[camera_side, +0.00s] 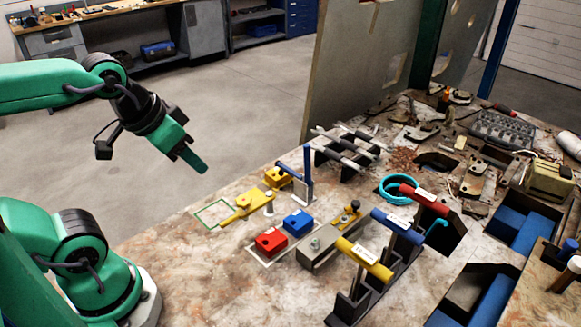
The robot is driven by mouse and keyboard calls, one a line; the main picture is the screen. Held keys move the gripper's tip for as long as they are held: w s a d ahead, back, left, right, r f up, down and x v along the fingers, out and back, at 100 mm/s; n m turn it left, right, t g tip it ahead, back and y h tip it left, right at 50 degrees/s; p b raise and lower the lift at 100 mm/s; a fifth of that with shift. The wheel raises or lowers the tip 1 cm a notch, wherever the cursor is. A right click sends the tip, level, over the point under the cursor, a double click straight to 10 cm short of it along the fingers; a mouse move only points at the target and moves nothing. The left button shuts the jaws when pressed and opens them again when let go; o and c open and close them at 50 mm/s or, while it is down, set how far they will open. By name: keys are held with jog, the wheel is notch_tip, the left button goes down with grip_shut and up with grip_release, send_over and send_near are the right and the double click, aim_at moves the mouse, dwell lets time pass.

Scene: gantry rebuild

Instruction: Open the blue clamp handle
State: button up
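A clamp with an upright blue handle (308,163) stands near the far edge of the table, left of the middle. A thin dark blue bar reaches left from it towards a yellow block (277,178). My gripper (194,162) is up and to the left of the clamp, well apart from it, pointing down and right. Its fingers are seen edge-on, so I cannot tell whether they are open or shut. Nothing shows held at their tips.
A yellow clamp (246,205), a red block (271,242) and a blue block (298,222) lie close in front. Labelled yellow (364,258), blue (398,226) and red handles (424,202) stand to the right. A grey panel (358,70) rises behind. The table's left part is clear.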

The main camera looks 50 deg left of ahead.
jog(key=shift+o, duration=0.4)
jog(key=shift+w+r, duration=0.1)
jog(key=m+g, duration=0.2)
jog(key=g, duration=0.4)
send_over(306, 162)
jog(key=a, duration=0.1)
jog(key=shift+w+a+f, duration=0.1)
jog(key=shift+w+f, duration=0.15)
jog(key=shift+f, duration=1.25)
jog(key=shift+w+f, duration=0.2)
jog(key=shift+f, duration=1.3)
jog(key=shift+f, duration=0.15)
jog(key=shift+s+d+f, duration=0.1)
jog(key=shift+d+f, duration=0.1)
jog(key=shift+f, duration=1.7)
jog(key=shift+d+f, duration=0.15)
jog(key=shift+f, duration=1.7)
